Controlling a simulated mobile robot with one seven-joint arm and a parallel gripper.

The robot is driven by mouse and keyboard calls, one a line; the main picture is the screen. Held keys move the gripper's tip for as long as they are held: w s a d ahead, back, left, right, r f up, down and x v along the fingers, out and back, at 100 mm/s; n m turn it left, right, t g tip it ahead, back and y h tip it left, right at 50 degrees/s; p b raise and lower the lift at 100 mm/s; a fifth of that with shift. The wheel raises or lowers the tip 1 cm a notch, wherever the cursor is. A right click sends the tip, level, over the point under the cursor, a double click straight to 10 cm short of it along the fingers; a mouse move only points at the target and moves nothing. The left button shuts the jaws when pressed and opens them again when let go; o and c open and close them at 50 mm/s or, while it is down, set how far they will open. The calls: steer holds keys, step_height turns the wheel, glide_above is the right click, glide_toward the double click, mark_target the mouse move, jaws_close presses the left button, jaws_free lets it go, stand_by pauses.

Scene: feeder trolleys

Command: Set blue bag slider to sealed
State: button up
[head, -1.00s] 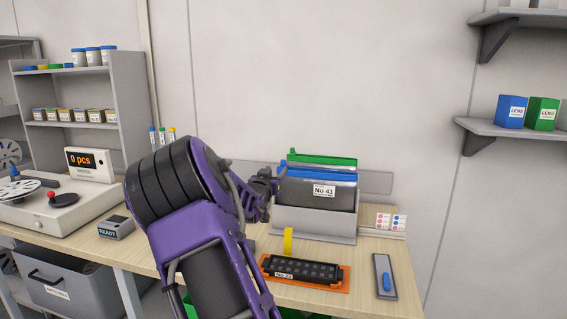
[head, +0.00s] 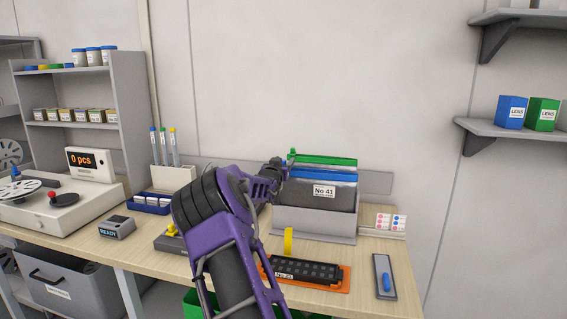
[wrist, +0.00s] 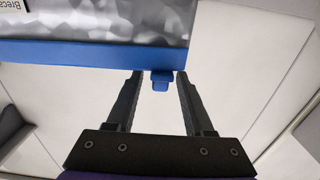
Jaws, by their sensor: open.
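The blue bag, a silvery-grey bag with a blue zip strip (head: 323,176), stands in a grey holder (head: 314,222) on the bench; a "No 41" label shows in front. In the wrist view its blue strip (wrist: 85,54) runs along the top. The blue slider (wrist: 161,83) sits on the strip between my fingertips, with a small gap to each finger. My gripper (wrist: 158,78) is open. In the head view my gripper (head: 279,166) is at the strip's left end and hides the slider there.
A green-strip bag (head: 325,161) stands right behind the blue one. In front lie an orange tray with a black strip (head: 305,270), a yellow tape piece (head: 288,241) and a grey plate with a blue knob (head: 385,277). The wall is close behind.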

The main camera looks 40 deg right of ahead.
jaws_close()
stand_by(1.3)
